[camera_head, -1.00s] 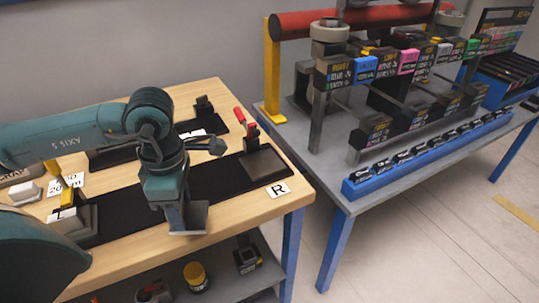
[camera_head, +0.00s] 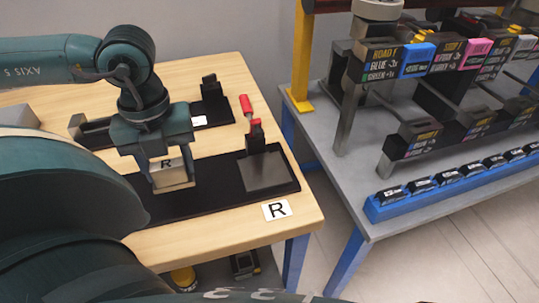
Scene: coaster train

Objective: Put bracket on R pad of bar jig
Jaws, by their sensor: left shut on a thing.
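My left gripper (camera_head: 165,172) is shut on a pale beige bracket (camera_head: 174,179) marked with a small "R" label. It holds the bracket above the black bar jig (camera_head: 203,204), left of the R pad. The R pad is a grey square plate (camera_head: 271,173) at the jig's right end, bare on top. A toggle clamp with a red handle (camera_head: 247,107) stands behind the pad, its handle raised. A white "R" card (camera_head: 276,210) lies on the wood in front of the pad. The jig's left end is hidden behind my arm. My right gripper is not in view.
A second black fixture (camera_head: 214,96) stands farther back on the wooden table (camera_head: 240,68). Across a narrow gap, a grey bench (camera_head: 345,185) carries a labelled rack and a blue tray (camera_head: 390,206) of small parts. The space directly above the R pad is clear.

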